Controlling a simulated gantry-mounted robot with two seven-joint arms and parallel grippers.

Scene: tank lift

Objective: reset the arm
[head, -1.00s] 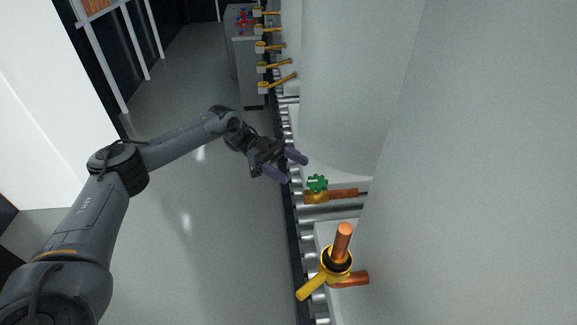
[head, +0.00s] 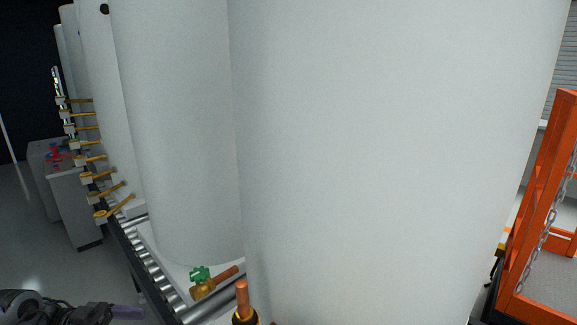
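My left gripper (head: 126,313) shows only partly at the bottom left edge of the head view. One purple finger is visible and points right; the other finger is cut off or hidden, so its opening cannot be judged. Nothing is seen in it. It is left of a brass valve with a green handle (head: 200,274), apart from it in the picture. My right gripper is not in view.
Large white tanks (head: 370,150) fill the middle. A roller conveyor (head: 150,268) runs along their left side. Several yellow-handled valves (head: 90,158) line the far left, beside a grey cabinet (head: 75,205). An orange frame (head: 540,200) with a chain stands right. Grey floor is open at left.

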